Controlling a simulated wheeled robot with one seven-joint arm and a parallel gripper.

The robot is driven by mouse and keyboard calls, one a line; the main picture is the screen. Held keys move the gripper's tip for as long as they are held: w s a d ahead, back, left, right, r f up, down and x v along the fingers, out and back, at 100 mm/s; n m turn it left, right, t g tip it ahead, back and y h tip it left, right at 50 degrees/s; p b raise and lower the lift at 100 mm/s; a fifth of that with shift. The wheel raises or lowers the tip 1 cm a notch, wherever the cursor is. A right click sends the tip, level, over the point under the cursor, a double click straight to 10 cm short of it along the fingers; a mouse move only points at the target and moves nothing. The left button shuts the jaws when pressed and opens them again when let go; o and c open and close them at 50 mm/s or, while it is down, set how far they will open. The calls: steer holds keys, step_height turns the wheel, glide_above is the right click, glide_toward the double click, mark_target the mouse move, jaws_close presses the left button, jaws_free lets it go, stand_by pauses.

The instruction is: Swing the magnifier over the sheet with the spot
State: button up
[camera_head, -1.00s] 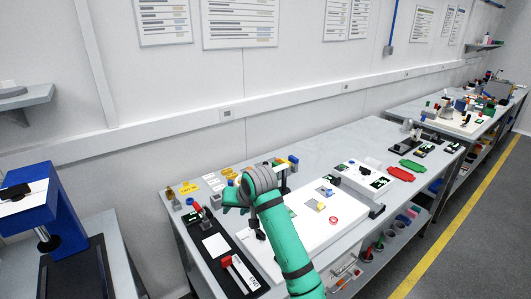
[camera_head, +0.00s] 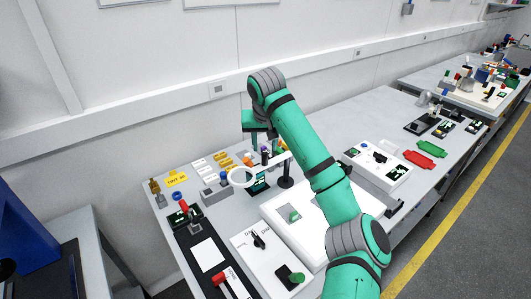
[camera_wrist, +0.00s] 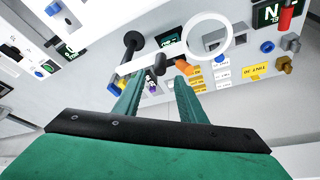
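The magnifier is a white ring (camera_head: 231,178) on a pale arm, joined to a black post (camera_head: 286,182) on the bench. In the wrist view its ring (camera_wrist: 188,40) is at top right and its post (camera_wrist: 132,42) to the left. My gripper (camera_wrist: 160,76) is open, pointing down at the magnifier arm. A small dark knob (camera_wrist: 160,61) on that arm shows just beyond and between the fingertips; I cannot tell if they touch it. A plain white sheet (camera_head: 207,252) lies on a black mat at front left. No spot can be made out on any sheet.
A large white panel (camera_head: 315,212) lies right of the post, partly behind my arm. A yellow label (camera_head: 176,179) and several small blocks stand at back left. Red (camera_head: 418,159) and green pieces lie farther right.

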mark_target(264, 153)
steer(key=shift+x, duration=3.15)
steer(key=shift+s+f, duration=0.1)
jaws_close()
